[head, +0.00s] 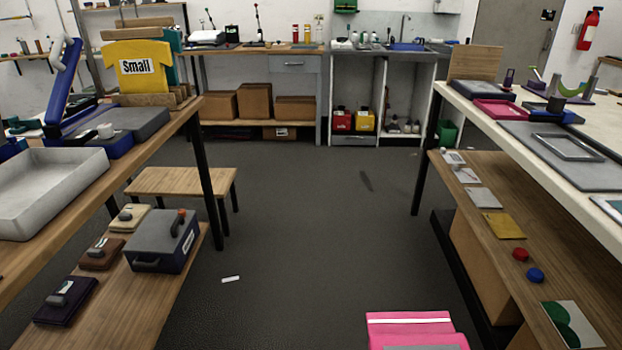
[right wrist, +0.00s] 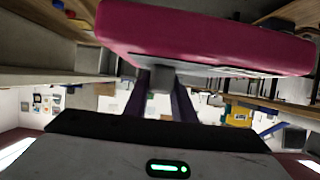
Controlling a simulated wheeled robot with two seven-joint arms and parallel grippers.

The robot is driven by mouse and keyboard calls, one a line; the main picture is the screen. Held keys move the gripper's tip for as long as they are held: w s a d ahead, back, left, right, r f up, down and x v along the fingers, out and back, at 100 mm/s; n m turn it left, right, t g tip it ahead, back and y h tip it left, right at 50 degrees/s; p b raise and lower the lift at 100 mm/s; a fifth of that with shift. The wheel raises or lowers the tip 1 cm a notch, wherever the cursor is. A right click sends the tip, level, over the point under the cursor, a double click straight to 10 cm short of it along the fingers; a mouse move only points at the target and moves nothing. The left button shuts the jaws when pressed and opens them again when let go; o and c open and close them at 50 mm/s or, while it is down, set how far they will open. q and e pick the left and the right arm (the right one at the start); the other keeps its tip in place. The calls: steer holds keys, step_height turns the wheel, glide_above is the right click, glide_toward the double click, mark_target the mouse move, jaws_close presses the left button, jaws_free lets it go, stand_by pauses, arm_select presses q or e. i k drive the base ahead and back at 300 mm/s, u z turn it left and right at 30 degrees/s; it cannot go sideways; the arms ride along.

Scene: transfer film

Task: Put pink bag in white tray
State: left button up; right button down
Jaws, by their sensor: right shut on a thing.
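The pink bag (head: 412,324) shows at the bottom edge of the head view, right of centre, with a white stripe and a grey patch; its lower part is cut off. In the right wrist view the bag (right wrist: 200,32) fills the top as a thick pink slab. My right gripper (right wrist: 162,78) is shut on its near edge. The bag hangs over the floor between the two benches. The white tray (head: 48,188) sits on the left wooden bench in the head view, its left side cut off, and looks empty. My left gripper is in neither view.
The left bench also holds a grey platen with a blue press (head: 130,122) behind the tray. A low shelf beneath carries a dark box (head: 160,245). A stool (head: 185,183) stands behind it. The right bench (head: 480,105) holds printing items.

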mark_target(34, 196)
steer(key=u, duration=1.7)
